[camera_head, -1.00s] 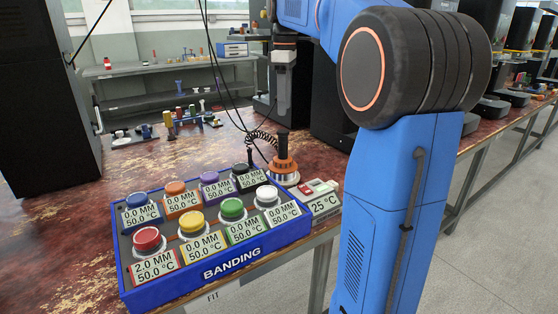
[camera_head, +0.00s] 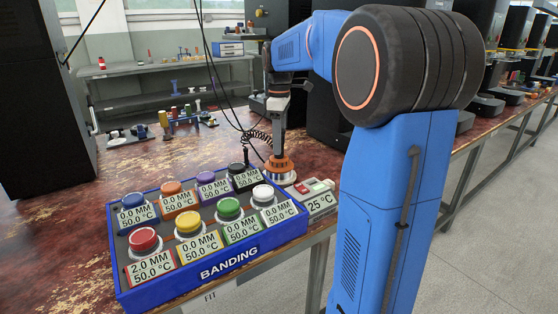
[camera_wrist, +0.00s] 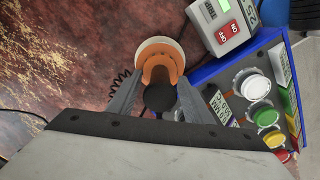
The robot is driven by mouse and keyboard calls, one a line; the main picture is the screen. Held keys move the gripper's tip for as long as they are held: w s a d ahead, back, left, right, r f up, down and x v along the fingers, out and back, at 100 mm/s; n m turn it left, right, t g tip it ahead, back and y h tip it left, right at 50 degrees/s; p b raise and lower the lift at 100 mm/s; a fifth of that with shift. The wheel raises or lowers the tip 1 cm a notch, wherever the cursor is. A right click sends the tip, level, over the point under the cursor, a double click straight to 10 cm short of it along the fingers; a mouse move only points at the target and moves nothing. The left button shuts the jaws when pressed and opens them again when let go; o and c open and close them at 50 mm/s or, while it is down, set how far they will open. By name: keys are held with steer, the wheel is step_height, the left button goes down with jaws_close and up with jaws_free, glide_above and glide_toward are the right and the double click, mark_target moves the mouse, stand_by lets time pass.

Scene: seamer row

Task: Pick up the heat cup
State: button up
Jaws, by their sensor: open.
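The heat cup appears to be the orange stepped piece (camera_head: 280,165) with a black knob on top, upright on a pale round base near the box's back right corner. In the wrist view its orange body (camera_wrist: 162,62) and dark round knob (camera_wrist: 159,98) show between my fingers. My gripper (camera_wrist: 157,100) is open, with one grey finger on each side of the knob. Whether the fingers touch it I cannot tell. In the head view my gripper (camera_head: 279,143) is right above the orange part and hides most of the knob.
A blue BANDING box (camera_head: 228,270) with several coloured knobs and displays stands close in front. A small control unit (camera_head: 316,197) reading 25 °C sits right of the cup. A coiled black cord (camera_head: 258,137) runs behind it. The worn red tabletop (camera_head: 60,225) is bare at left.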

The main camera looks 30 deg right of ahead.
steer(key=shift+f, duration=1.1)
jaws_close()
steer(key=shift+r, duration=0.1)
